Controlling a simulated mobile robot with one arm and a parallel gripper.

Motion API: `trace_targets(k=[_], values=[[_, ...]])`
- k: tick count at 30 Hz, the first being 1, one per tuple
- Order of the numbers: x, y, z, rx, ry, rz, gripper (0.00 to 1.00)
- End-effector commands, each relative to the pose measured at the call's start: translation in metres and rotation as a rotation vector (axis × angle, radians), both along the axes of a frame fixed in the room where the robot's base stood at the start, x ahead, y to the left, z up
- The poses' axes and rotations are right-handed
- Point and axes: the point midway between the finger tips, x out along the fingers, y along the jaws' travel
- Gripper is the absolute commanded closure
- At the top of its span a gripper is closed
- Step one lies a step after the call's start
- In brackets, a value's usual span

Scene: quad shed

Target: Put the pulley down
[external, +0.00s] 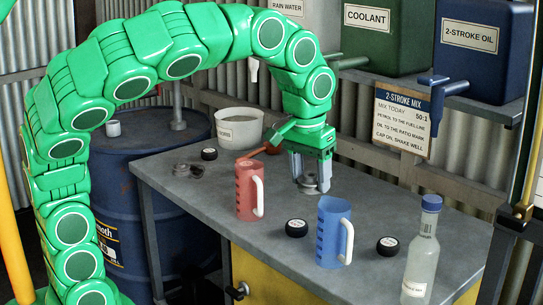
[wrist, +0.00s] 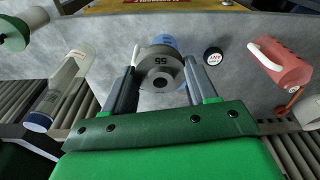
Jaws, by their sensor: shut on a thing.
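In the external view the pulley (external: 309,185) shows only partly between the fingertips, low over the grey workbench (external: 262,238) behind the blue jug. I cannot tell whether it touches the bench top.
A red jug (external: 247,190) stands left of my gripper, a blue jug (external: 333,232) in front. Black caps (external: 296,228) (external: 388,246) and a clear bottle (external: 422,252) stand near the front. A white tub (external: 238,127) and small metal parts (external: 188,170) are at the back left.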

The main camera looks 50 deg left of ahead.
Motion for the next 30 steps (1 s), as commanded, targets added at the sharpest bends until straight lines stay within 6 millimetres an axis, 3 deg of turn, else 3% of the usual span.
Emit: trace_targets(k=[11, 20, 30], values=[[0.013, 0.073, -0.045, 0.0, 0.003, 0.143, 0.79], [0.046, 0.121, -0.075, -0.001, 0.004, 0.17, 0.79], [0.1, 0.178, -0.099, -0.002, 0.001, 0.153, 0.79]])
